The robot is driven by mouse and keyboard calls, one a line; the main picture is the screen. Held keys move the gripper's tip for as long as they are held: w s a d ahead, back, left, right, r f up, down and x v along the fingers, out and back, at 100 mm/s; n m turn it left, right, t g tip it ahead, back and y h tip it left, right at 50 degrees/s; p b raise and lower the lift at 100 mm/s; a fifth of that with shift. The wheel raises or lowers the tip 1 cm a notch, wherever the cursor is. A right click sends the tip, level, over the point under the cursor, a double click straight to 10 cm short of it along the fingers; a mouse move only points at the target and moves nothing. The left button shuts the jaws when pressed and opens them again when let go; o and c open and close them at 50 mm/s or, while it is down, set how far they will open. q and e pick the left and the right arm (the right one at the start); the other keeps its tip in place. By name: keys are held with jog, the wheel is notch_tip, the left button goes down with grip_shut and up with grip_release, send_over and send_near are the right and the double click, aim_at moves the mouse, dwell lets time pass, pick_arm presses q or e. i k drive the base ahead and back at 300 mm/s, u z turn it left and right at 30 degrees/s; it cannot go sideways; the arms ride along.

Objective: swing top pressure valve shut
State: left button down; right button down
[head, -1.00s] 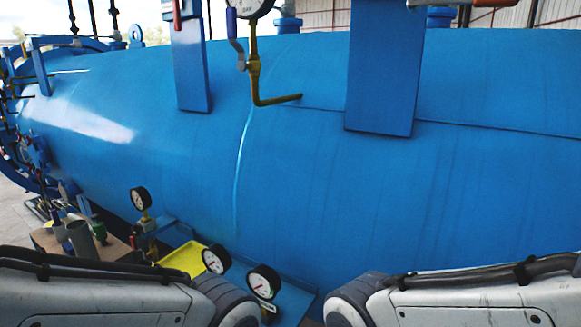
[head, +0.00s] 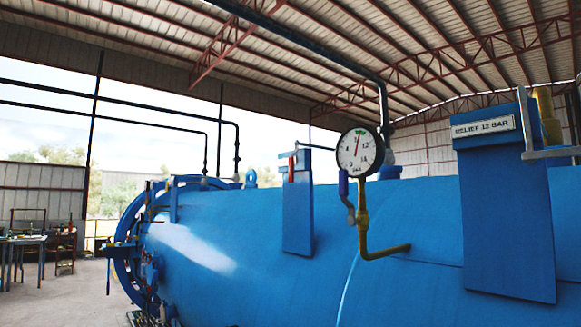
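A round white pressure gauge (head: 360,152) with a black rim stands at the top of the blue vessel (head: 240,235), right of the middle. A bent brass pipe (head: 364,238) runs from below it to the vessel wall. Beside this pipe, on its left, is a small valve lever with a blue sleeve (head: 343,183). The sleeve points up, roughly in line with the vertical pipe, and its grey lower part curves in toward the brass fitting. Neither of my grippers is in view.
A blue plate with a red-handled lever (head: 291,168) stands left of the gauge. A larger blue plate labelled RELIEF 12 BAR (head: 503,210) stands to the right, with a grey bar (head: 550,154) beside it. A table (head: 25,240) is far left, beyond open floor.

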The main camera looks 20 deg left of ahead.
aim_at(292, 158)
jog(key=u, duration=1.9)
jog(key=i, duration=2.1)
jog(key=z, duration=1.7)
